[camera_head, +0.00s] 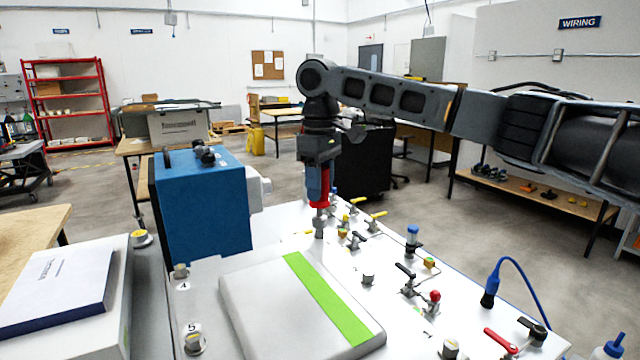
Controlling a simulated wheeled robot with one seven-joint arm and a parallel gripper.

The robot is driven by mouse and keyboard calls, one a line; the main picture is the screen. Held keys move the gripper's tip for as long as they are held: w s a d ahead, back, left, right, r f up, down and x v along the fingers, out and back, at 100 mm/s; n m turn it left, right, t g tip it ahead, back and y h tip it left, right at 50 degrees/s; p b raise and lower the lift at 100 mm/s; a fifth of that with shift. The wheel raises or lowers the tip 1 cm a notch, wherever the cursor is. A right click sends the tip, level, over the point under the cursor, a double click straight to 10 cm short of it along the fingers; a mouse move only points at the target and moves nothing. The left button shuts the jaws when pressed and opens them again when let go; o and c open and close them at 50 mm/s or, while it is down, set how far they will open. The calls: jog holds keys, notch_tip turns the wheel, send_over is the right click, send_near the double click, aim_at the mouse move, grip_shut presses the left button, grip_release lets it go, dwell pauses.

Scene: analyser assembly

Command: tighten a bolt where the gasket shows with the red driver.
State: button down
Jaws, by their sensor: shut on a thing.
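My gripper (318,180) points straight down over the far part of the white work surface (340,272), shut on the red driver (320,202). The driver is upright, its lower end at a small grey fitting (320,229); I cannot tell whether they touch. A bolt-like fitting marked 4 (181,271) and another marked 5 (193,340) stand along the left side. Another small grey fitting (368,279) stands near the middle. Which bolt shows its gasket is too small to tell.
A blue box (205,208) stands close left of my gripper. A grey panel with a green stripe (326,296) lies in front. Several valves and levers, including a red-knobbed one (434,297), crowd the right. A blue cable (527,283) arcs at the right edge.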

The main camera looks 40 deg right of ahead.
jog(key=shift+f, duration=0.95)
dwell(0.6)
jog(key=c, duration=1.1)
grip_release()
jog(key=shift+c, duration=0.2)
grip_shut()
